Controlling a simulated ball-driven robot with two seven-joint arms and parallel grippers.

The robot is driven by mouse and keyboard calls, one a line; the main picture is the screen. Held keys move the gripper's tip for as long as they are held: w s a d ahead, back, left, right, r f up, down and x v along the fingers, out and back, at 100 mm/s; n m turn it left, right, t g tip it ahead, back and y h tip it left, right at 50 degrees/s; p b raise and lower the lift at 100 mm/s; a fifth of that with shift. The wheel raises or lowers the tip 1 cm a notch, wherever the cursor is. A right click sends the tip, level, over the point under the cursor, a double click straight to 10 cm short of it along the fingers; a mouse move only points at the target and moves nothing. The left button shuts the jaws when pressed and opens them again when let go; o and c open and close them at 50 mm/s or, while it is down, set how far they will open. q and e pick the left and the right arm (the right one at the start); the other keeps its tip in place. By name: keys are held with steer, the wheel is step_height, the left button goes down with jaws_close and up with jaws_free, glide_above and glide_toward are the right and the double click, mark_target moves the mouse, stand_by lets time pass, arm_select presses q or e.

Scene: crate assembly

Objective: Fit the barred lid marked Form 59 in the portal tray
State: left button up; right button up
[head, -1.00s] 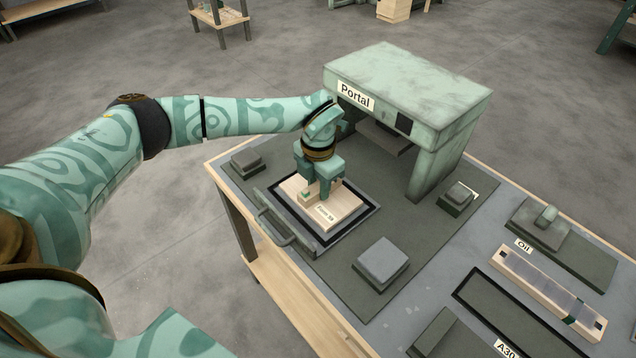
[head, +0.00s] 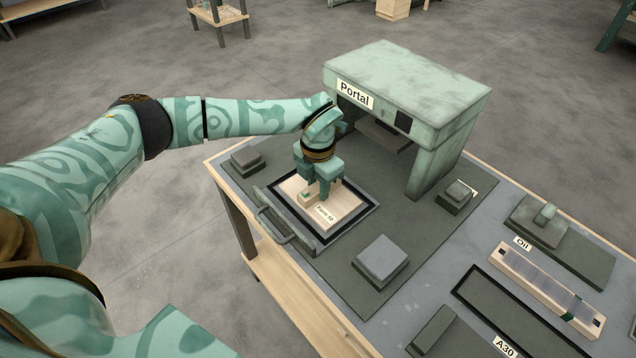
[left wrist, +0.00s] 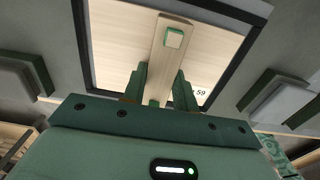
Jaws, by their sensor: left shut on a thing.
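The pale wooden lid marked Form 59 (head: 342,206) lies in the dark-rimmed portal tray (head: 322,248), in front of the portal. It looks low and flat inside the tray's frame; I cannot tell whether it is fully seated. My left gripper (head: 322,194) points down at the lid and is shut on its raised wooden bar. The lid (left wrist: 120,45) fills the tray opening there. My right gripper is not in view.
The green portal (head: 405,85) stands behind the tray. A handle (head: 275,225) is on the tray's front side. Grey blocks (head: 382,260) stand around it. An Oil-labelled wooden strip (head: 545,285) and a dark empty slot (head: 520,310) lie to the right.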

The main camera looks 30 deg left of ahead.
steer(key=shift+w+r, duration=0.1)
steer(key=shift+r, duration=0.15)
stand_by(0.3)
arm_select(q)
steer(key=o, duration=1.2)
steer(key=shift+c, duration=0.2)
steer(key=shift+r+p, duration=3.4)
steer(key=shift+r, duration=0.65)
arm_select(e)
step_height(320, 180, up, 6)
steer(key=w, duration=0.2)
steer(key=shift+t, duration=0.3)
arm_select(q)
steer(key=shift+f, duration=0.1)
